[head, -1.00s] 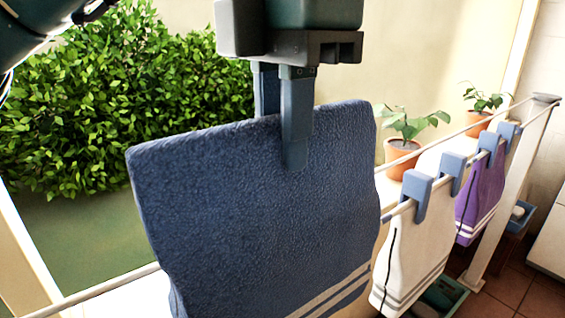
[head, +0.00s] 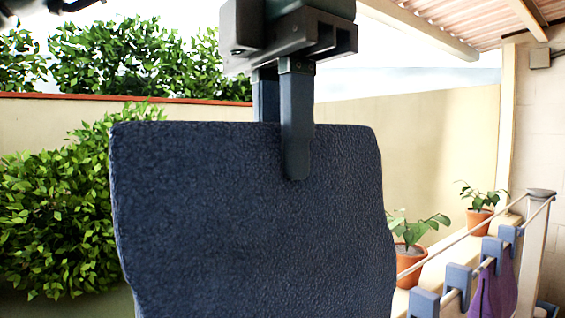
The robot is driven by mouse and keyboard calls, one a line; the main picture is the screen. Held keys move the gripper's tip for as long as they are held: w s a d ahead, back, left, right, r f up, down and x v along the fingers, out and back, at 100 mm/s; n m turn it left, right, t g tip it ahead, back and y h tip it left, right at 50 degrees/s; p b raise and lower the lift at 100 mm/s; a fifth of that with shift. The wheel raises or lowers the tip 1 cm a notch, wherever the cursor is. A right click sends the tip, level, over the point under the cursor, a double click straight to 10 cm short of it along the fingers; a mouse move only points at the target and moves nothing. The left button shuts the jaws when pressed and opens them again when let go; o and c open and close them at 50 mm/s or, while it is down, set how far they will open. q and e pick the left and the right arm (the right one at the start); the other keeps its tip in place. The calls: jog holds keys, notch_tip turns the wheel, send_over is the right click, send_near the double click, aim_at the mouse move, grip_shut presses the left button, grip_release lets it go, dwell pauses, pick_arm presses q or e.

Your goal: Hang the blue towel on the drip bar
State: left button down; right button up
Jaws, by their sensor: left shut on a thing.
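The blue towel (head: 225,230) hangs flat and upright in the middle of the head view, its lower end cut off by the picture's edge. My left gripper (head: 290,150) is shut on the middle of the towel's top edge. The drip bar shows as thin white rails (head: 470,237) at the lower right, running back to a post; the towel hides their near part. I cannot tell whether the towel touches a rail. My right gripper is not in view.
Blue clips (head: 492,254) sit along the rail at the lower right, with a purple towel (head: 493,293) hanging there. Two potted plants (head: 409,258) stand behind the rails. A green hedge (head: 55,230) and a beige wall (head: 430,140) lie farther back.

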pick_arm(q)
jog(key=s+d, duration=1)
jog(key=s, duration=0.4)
jog(key=shift+r, duration=0.45)
